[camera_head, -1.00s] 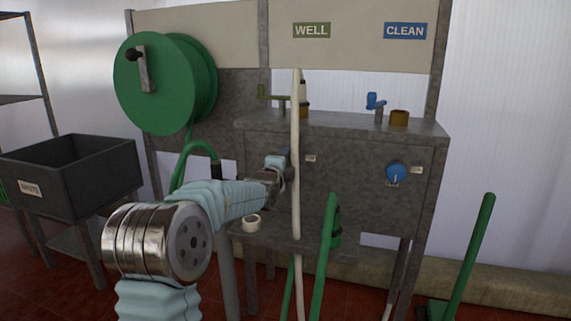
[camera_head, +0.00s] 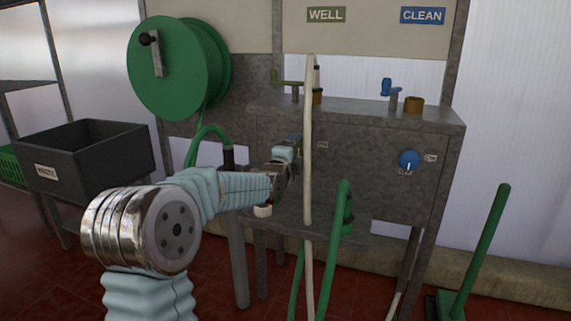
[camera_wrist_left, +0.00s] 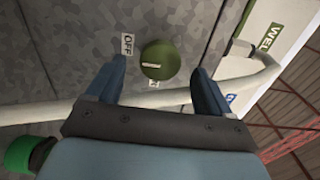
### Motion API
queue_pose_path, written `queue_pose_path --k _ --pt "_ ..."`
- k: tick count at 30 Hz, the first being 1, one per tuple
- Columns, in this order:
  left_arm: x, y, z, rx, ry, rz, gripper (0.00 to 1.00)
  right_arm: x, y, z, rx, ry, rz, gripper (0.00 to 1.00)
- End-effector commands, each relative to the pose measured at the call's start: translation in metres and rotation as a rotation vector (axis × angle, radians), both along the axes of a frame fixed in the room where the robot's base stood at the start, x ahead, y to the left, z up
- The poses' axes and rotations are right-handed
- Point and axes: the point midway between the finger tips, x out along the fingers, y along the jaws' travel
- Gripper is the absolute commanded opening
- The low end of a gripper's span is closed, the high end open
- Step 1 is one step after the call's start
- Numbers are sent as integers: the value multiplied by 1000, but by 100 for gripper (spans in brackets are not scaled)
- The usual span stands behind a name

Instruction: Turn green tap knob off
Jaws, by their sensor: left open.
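The green tap knob (camera_wrist_left: 157,60) shows in the left wrist view on the grey metal cabinet face, with a pale pointer line on it. A white OFF label (camera_wrist_left: 127,44) is left of it; another label below it is partly covered. My left gripper (camera_wrist_left: 160,78) is open, its blue fingers on either side of the knob; I cannot tell whether they touch it. In the head view my left gripper (camera_head: 288,158) is at the cabinet (camera_head: 370,150) front, and the arm and gripper hide the knob. My right gripper is not in view.
A pale hose (camera_head: 308,130) hangs close beside my gripper and crosses behind the fingers in the wrist view. A blue knob (camera_head: 409,160) is farther right on the cabinet. A green hose reel (camera_head: 165,70) and a dark bin (camera_head: 85,165) stand left.

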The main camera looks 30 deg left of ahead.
Motion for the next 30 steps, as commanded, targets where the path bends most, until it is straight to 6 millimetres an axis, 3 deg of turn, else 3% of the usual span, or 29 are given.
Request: queue_pose_path --k 6,12,18,30 --pt "-55 -13 2 -6 -1 -2 81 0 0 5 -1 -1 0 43" --pt "-88 -21 1 -2 1 0 81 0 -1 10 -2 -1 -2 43" --pt "-98 -24 0 0 2 0 81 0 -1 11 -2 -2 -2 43" --pt "-98 -24 -1 0 1 0 81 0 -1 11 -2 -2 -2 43"
